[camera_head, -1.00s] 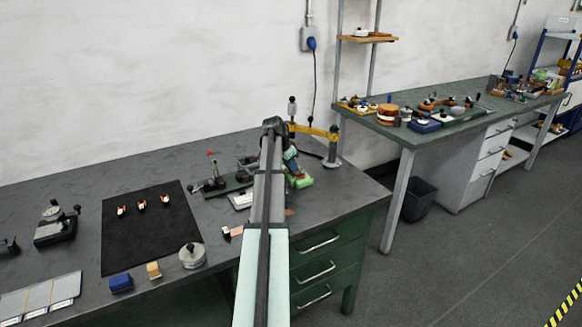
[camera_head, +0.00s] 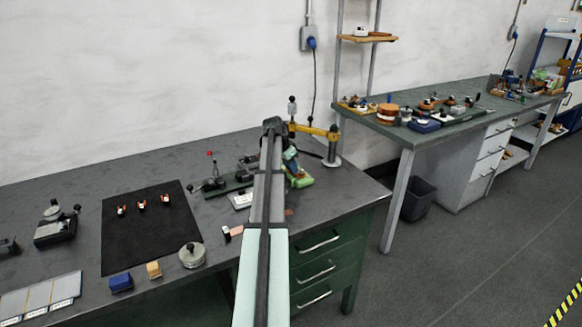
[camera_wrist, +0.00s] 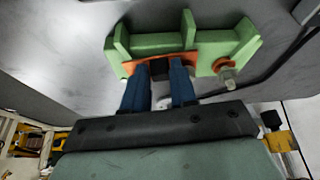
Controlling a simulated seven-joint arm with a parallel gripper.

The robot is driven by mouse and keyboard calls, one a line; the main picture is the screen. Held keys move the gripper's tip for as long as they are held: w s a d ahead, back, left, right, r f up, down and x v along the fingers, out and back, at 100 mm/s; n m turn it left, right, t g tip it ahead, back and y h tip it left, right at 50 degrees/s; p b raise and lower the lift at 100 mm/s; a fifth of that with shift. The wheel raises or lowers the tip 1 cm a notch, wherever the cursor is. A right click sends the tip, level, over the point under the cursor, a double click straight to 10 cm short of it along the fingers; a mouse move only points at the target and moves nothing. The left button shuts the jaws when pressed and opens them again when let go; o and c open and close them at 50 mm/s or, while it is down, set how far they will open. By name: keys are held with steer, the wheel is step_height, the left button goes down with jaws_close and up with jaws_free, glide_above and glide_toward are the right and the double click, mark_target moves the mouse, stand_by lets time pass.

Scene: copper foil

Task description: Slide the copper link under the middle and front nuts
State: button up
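In the wrist view, a green terminal block (camera_wrist: 155,41) with upright walls lies ahead of my gripper. The copper link (camera_wrist: 189,59), a flat orange strip, lies along its near side, with a dark grip piece (camera_wrist: 158,68) on it. My gripper (camera_wrist: 159,76) has its two blue fingers on either side of that dark piece and appears shut on it. To the right, a metal stud with a nut (camera_wrist: 228,74) stands on an orange washer or plate. The other nuts cannot be made out. In the head view the green block (camera_head: 301,180) shows beside my arm, which hides the gripper.
A yellow-armed stand (camera_head: 333,150) is behind the block at the bench's right end. A dark green fixture (camera_head: 228,186) and a white device (camera_head: 240,200) stand left of my arm. A black mat (camera_head: 150,240) with several small parts lies farther left.

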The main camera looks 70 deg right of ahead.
steer(key=shift+d+r, duration=0.1)
steer(key=shift+r, duration=1.3)
steer(key=shift+r, duration=0.1)
steer(key=shift+o, duration=0.2)
steer(key=o, duration=0.5)
step_height(320, 180, up, 4)
stand_by(0.5)
